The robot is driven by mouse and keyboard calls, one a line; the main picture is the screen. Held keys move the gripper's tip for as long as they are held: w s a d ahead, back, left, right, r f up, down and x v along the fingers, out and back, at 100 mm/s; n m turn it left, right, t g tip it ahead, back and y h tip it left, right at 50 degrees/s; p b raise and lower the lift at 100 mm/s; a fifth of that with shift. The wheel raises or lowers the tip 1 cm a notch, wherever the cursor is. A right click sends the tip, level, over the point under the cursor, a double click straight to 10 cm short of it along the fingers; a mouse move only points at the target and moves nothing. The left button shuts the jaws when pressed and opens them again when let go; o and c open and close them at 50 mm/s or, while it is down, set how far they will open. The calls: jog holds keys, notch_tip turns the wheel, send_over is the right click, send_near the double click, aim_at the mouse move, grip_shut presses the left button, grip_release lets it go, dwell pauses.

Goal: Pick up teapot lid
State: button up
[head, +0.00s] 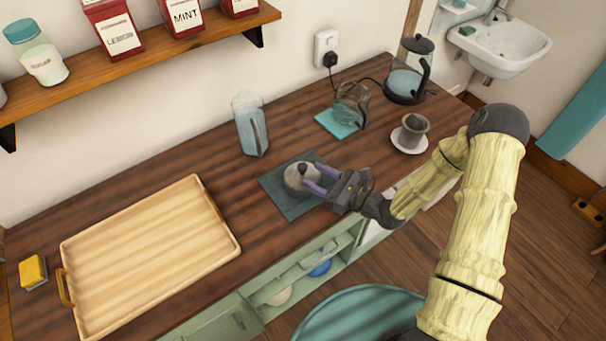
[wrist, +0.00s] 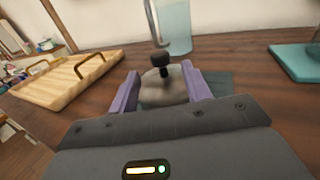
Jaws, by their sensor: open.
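The teapot lid (head: 301,178) is a grey dome with a dark knob. It lies on a dark slate-coloured mat (head: 283,203) on the wooden counter. In the wrist view the lid (wrist: 163,92) stands between the two purple fingers, with its black knob upward. My gripper (head: 314,181) is open, its fingers reaching in from the right at the lid's sides. I cannot tell whether the fingers touch it. A glass teapot (head: 350,104) without a visible lid stands on a teal mat (head: 331,125) farther back.
A clear pitcher (head: 249,124) stands behind the lid. A cup on a saucer (head: 409,147) and a kettle (head: 406,83) are at the right. A wooden tray (head: 150,255) fills the left, near a yellow sponge (head: 33,272). Counter between tray and mat is clear.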

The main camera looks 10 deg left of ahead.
aim_at(305, 167)
jog(key=x, duration=0.1)
jog(key=p+x, duration=0.1)
jog(key=x, duration=0.2)
jog(key=shift+w+a+r+p, duration=0.15)
jog(key=shift+r+p, duration=0.2)
jog(key=shift+w+a+f, duration=0.1)
jog(key=shift+w+a, duration=0.05)
jog(key=shift+a, duration=0.25)
grip_shut()
